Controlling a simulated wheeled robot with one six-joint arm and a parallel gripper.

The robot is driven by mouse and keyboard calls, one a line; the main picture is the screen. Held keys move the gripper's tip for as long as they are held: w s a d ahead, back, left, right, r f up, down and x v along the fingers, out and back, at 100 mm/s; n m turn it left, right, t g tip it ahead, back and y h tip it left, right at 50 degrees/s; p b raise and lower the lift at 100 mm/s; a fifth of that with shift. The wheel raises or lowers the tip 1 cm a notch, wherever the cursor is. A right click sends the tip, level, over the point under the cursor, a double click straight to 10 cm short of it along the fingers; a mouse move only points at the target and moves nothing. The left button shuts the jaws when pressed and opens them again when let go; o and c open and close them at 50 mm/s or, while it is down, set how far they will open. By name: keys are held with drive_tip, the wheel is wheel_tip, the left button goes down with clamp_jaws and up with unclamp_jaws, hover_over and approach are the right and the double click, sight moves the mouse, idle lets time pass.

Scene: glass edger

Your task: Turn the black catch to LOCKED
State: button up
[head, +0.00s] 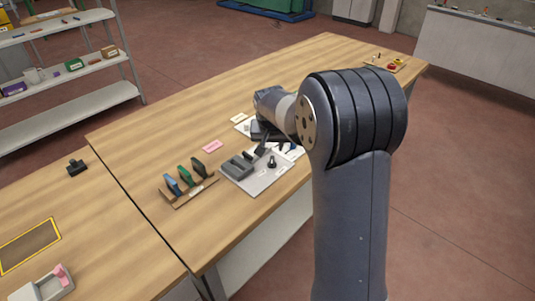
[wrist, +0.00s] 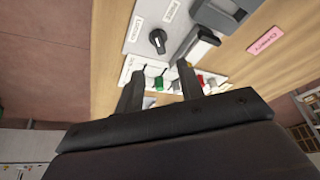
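A black catch, seen as a round knob (wrist: 157,40), stands on a grey plate in the wrist view, with small white labels beside it. The label at its left (wrist: 133,28) seems to read LOCKED; I cannot make out the other one surely. The fingertips are short of the knob in the picture. In the head view the knob (head: 272,162) stands on the plate (head: 258,186), close to my gripper, which is partly hidden by my arm.
A grey block with a black lever (wrist: 202,45) is beside the knob. Green, red and white small parts (wrist: 158,83) lie beyond the fingers. A pink card (head: 212,146) and a wooden rack of coloured handles (head: 188,190) are on the bench. Bare wood is at left.

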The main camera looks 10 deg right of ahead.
sight(272, 159)
drive_tip(key=p+x, duration=0.1)
drive_tip(key=x, duration=0.8)
drive_tip(key=shift+f, duration=0.35)
drive_tip(key=shift+c, duration=0.2)
clamp_jaws()
